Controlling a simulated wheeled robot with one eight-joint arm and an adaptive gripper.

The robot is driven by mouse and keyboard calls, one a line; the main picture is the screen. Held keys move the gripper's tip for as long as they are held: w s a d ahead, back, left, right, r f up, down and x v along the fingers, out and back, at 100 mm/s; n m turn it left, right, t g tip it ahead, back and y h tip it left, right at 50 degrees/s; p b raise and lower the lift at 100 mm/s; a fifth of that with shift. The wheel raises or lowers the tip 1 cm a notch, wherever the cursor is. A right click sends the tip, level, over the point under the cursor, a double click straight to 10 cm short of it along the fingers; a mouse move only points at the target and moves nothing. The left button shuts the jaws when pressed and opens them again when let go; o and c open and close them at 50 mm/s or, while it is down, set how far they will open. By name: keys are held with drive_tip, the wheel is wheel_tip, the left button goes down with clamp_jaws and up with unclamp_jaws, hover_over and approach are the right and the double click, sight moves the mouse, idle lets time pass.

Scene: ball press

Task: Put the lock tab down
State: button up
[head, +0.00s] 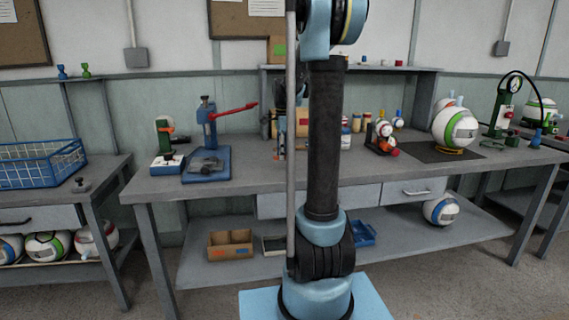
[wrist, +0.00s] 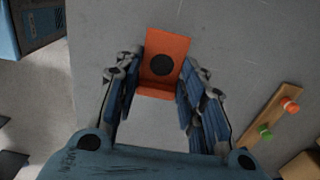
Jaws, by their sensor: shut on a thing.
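The lock tab (wrist: 168,43) is an orange piece with a black round spot, seen in the wrist view. It sits between the blue fingers of my gripper (wrist: 158,92), which is shut on it. The grey bench top (wrist: 235,60) is below; I cannot tell whether the tab touches it. In the head view my arm hides most of the gripper, which is over the bench behind the arm.
A wooden strip (wrist: 270,118) with an orange and a green knob lies to the right. The blue press (head: 207,165) with a red lever stands left on the bench. A ball (head: 455,127) sits on a dark mat at right. Bare bench surrounds the tab.

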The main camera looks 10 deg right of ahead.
sight(284, 168)
drive_tip(key=shift+f, duration=2.15)
drive_tip(key=shift+f, duration=0.1)
drive_tip(key=o, duration=0.8)
wheel_tip(284, 168, up, 12)
drive_tip(key=shift+f, duration=0.15)
drive_tip(key=s+f+n+t, duration=0.15)
drive_tip(key=s+n, duration=0.35)
drive_tip(key=s, duration=0.5)
drive_tip(key=s+f+n+g, duration=0.1)
drive_tip(key=s+f+n, duration=0.25)
drive_tip(key=s, duration=0.65)
drive_tip(key=s+f+n, duration=0.3)
drive_tip(key=s+f, duration=0.1)
drive_tip(key=s, duration=0.1)
drive_tip(key=s+a+f+n+t, duration=0.1)
drive_tip(key=s+f+n, duration=0.2)
drive_tip(key=s+f, duration=0.1)
drive_tip(key=s+f+n, duration=0.3)
drive_tip(key=s+f, duration=0.2)
drive_tip(key=shift+s+a+f+n+t, duration=0.25)
drive_tip(key=shift+s+n+t, duration=0.05)
drive_tip(key=shift+n+t, duration=0.05)
